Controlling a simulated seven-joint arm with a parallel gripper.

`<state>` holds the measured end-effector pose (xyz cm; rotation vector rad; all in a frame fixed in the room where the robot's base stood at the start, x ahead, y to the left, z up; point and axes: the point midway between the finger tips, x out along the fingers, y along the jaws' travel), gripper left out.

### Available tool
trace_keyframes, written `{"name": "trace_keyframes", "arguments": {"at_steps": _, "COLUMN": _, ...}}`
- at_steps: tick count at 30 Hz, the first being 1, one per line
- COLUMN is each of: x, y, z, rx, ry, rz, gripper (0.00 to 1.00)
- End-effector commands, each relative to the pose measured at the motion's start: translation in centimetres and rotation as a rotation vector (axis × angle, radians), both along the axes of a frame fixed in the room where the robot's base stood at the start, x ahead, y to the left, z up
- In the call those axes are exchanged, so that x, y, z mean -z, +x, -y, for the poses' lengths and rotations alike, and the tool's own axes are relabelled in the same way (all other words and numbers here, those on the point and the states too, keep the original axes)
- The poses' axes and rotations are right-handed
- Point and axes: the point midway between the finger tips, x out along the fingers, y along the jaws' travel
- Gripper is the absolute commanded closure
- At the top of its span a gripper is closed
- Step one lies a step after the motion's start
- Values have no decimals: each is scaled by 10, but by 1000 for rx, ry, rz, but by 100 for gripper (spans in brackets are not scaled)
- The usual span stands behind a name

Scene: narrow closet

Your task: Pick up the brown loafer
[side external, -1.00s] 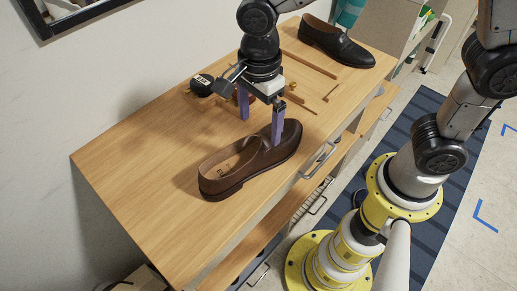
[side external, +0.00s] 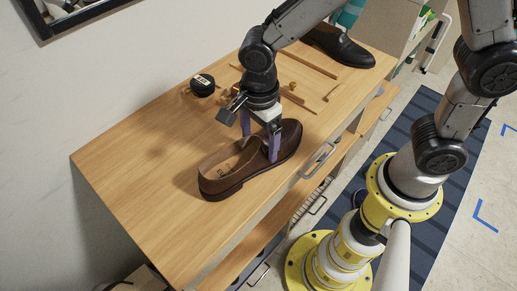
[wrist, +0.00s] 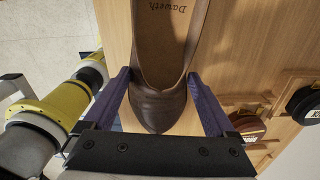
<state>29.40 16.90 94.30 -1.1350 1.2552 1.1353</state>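The brown loafer (side external: 225,178) lies upright on the wooden dresser top, its toe to the upper right in the side view. In the wrist view the loafer (wrist: 160,105) runs up from its toe, with lettering on its insole. My gripper (side external: 260,134) is open, pointing down over the front part of the shoe. In the wrist view its purple fingers (wrist: 160,97) stand on either side of the toe, with the shoe between them. Small gaps seem to show beside the shoe; contact is hard to judge. The near finger hides part of the shoe's upper in the side view.
A black loafer (side external: 342,48) sits at the far right of the dresser top (side external: 130,170), partly behind my arm. A black round tape-measure-like item (side external: 202,84) and thin wooden strips (side external: 310,65) lie beyond the gripper. The top's left part is clear.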

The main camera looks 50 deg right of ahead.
Motion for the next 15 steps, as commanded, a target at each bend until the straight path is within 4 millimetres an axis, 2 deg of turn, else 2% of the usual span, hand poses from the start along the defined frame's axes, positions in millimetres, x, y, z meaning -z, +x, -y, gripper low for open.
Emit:
{"name": "trace_keyframes", "arguments": {"at_steps": 1, "x": 0, "y": 0, "z": 0, "rx": 0, "ry": 0, "rz": 0, "gripper": 36}}
{"name": "trace_keyframes", "arguments": {"at_steps": 10, "x": -1, "y": 0, "z": 0, "rx": 0, "ry": 1, "rz": 1, "gripper": 90}}
{"name": "trace_keyframes", "arguments": {"at_steps": 11, "x": -1, "y": 1, "z": 0, "rx": 0, "ry": 2, "rz": 3, "gripper": 93}}
{"name": "trace_keyframes", "arguments": {"at_steps": 15, "x": -1, "y": 1, "z": 0, "rx": 0, "ry": 2, "rz": 3, "gripper": 93}}
